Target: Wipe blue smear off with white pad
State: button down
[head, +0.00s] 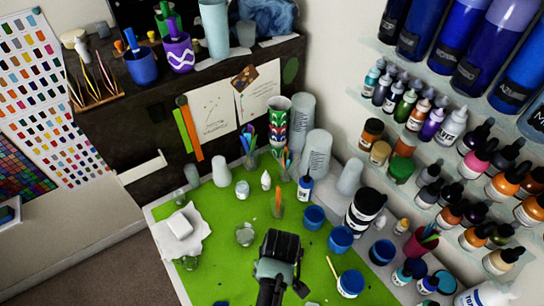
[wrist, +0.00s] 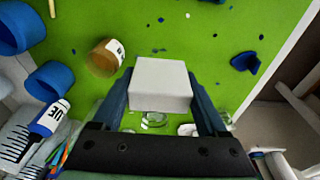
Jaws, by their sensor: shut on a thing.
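My gripper (wrist: 160,95) is shut on the white pad (wrist: 160,84), a pale block between its two fingers in the wrist view. In the head view my gripper (head: 280,245) is above the green mat, and the held pad is hidden there. A dark blue patch (wrist: 245,62), which looks like the smear, lies on the green mat (wrist: 205,35) to the right of the pad in the wrist view. Small blue specks (wrist: 155,50) are scattered near it. The pad appears apart from the patch.
An amber jar (wrist: 103,58) and blue cups (wrist: 58,80) stand left of my gripper in the wrist view. A white cloth (head: 195,248) with a white block (head: 180,224) lies at the mat's left. Bottles and cups crowd the right; clear mat lies front left.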

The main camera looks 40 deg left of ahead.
jog(key=shift+r+p, duration=0.65)
jog(key=shift+r, duration=0.45)
jog(key=shift+f, duration=0.1)
jog(key=shift+f+b, duration=1.05)
jog(key=shift+f, duration=0.5)
